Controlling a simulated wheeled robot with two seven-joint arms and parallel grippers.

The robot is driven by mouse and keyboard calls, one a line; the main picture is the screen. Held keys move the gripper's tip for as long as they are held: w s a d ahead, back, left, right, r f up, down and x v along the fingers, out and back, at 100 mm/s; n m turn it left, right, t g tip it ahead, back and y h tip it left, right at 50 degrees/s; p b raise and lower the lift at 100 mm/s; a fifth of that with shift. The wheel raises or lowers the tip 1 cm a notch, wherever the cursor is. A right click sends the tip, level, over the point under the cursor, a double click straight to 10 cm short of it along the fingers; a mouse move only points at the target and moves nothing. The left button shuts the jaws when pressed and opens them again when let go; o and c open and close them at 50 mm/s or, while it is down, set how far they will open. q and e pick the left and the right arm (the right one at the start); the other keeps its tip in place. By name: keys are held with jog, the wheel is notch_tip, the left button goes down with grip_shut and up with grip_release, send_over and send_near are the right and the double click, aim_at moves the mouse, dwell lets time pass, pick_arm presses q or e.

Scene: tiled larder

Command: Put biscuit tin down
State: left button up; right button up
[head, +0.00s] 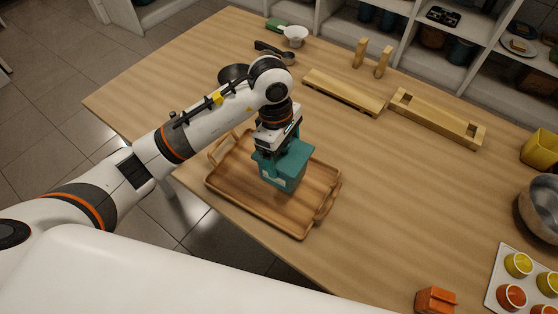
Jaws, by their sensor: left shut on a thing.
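The biscuit tin (284,172) is a teal box with a pale label on its front side. It is over the wooden tray (247,203), which has a handle at each end and lies near the table's front edge. My left gripper (282,150) comes from above and is shut on the top of the tin. I cannot tell whether the tin's base touches the tray. The fingertips are partly hidden by the gripper body and the tin. My right gripper is not in view.
Wooden racks (343,92) and (436,120) lie at the back. A dark pan (233,74) is behind my arm. A metal bowl (540,208), a white tray of small cups (522,278) and an orange box (435,300) are at the right. The table's middle right is clear.

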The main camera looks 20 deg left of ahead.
pick_arm(q)
notch_tip(320, 180, down, 4)
jog(key=shift+r, duration=0.15)
jog(key=shift+f, duration=0.6)
jog(key=o, duration=1.1)
jog(key=shift+r, duration=0.1)
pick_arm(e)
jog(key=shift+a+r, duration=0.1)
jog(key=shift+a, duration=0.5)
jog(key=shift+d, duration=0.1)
